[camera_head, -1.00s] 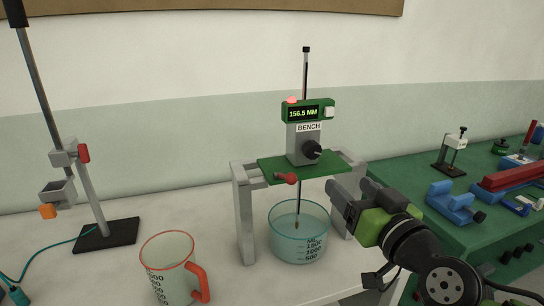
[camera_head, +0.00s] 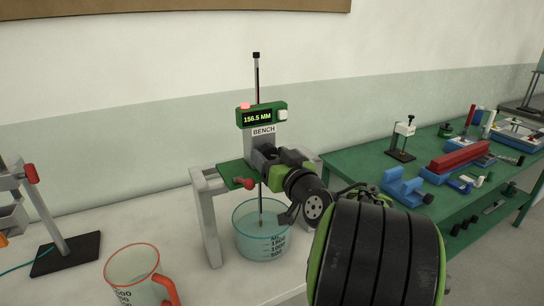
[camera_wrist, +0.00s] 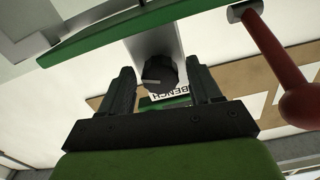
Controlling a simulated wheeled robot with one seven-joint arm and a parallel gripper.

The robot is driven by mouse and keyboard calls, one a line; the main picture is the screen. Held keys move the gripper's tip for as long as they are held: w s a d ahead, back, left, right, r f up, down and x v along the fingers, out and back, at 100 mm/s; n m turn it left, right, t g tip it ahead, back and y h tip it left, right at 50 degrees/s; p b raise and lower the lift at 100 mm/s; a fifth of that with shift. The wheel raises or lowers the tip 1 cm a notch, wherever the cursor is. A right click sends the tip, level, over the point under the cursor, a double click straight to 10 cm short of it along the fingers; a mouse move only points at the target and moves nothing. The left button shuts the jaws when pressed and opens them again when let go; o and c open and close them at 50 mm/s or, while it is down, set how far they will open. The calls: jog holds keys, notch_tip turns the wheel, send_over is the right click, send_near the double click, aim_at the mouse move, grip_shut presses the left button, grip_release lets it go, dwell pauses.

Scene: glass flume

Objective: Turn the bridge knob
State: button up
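The bridge knob (camera_wrist: 159,73) is a black ridged knob on the grey post of the gauge labelled BENCH. In the wrist view it sits between the two dark fingers of my gripper (camera_wrist: 160,88), with a gap on each side. The fingers are apart and appear not to touch it. In the head view my gripper (camera_head: 275,158) is at the post and hides the knob. The green and black display (camera_head: 262,115) above reads 156.5 MM, with a red lamp at its left end.
A red-handled lever (camera_head: 244,183) sticks out from the green bridge plate (camera_head: 232,172), close to my gripper. A clear beaker (camera_head: 262,240) stands below the bridge. A red-rimmed jug (camera_head: 133,270) is at front left. A green bench (camera_head: 365,163) with several tools lies right.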

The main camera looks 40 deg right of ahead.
jog(key=c, duration=0.9)
jog(key=n+b, duration=0.1)
jog(key=b, duration=0.1)
jog(key=shift+f+b, duration=0.25)
jog(key=shift+b, duration=0.1)
jog(key=shift+r+n+b, duration=0.15)
jog(key=shift+n+b, duration=0.35)
jog(key=shift+b, duration=0.45)
jog(key=shift+r, duration=0.1)
jog(key=o, duration=1.1)
jog(key=shift+c, duration=0.2)
jog(key=shift+s, duration=0.1)
jog(key=b+v, duration=0.1)
jog(key=v, duration=1.4)
jog(key=shift+s+b, duration=0.3)
jog(key=shift+b, duration=0.05)
jog(key=shift+a, duration=0.15)
